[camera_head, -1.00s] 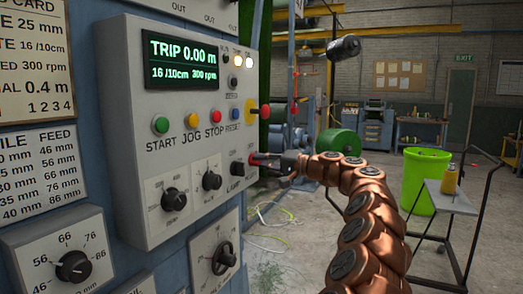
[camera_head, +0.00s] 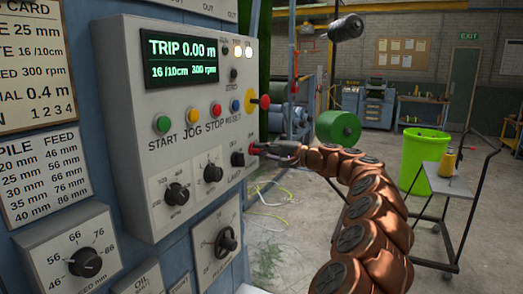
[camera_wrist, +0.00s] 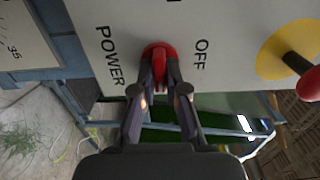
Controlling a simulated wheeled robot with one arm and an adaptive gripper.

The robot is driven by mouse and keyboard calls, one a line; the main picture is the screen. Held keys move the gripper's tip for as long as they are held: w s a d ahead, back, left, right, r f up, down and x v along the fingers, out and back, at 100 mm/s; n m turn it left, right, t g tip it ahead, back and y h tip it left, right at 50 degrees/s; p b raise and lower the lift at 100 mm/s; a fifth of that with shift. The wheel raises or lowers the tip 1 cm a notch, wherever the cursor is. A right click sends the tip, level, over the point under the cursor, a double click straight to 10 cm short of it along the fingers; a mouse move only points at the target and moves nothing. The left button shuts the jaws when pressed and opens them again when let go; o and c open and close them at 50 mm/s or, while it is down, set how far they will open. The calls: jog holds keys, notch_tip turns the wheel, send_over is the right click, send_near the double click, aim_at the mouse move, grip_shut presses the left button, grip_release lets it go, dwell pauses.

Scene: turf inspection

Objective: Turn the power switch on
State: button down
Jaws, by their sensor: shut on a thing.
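The power switch is a red knob (camera_wrist: 157,52) on the lower right edge of the grey control panel (camera_head: 205,133). In the wrist view the word POWER is printed left of it and OFF right of it. Part of another label shows at the top edge. My gripper (camera_wrist: 160,84) is shut on the knob's red handle, one finger on each side. In the head view my gripper (camera_head: 268,150) reaches the red knob (camera_head: 254,149) from the right. The handle's exact turn is partly hidden by the fingers.
A red push button on a yellow plate (camera_head: 252,101) sits just above the power switch. A black lamp knob (camera_head: 238,159) is close on its left. The display (camera_head: 181,62) is lit. A cart (camera_head: 455,185) stands at the right, with open floor between.

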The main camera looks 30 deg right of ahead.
jog(key=shift+d, duration=0.1)
jog(key=c, duration=1.2)
grip_release()
jog(key=v, duration=1.2)
jog(key=shift+f, duration=0.1)
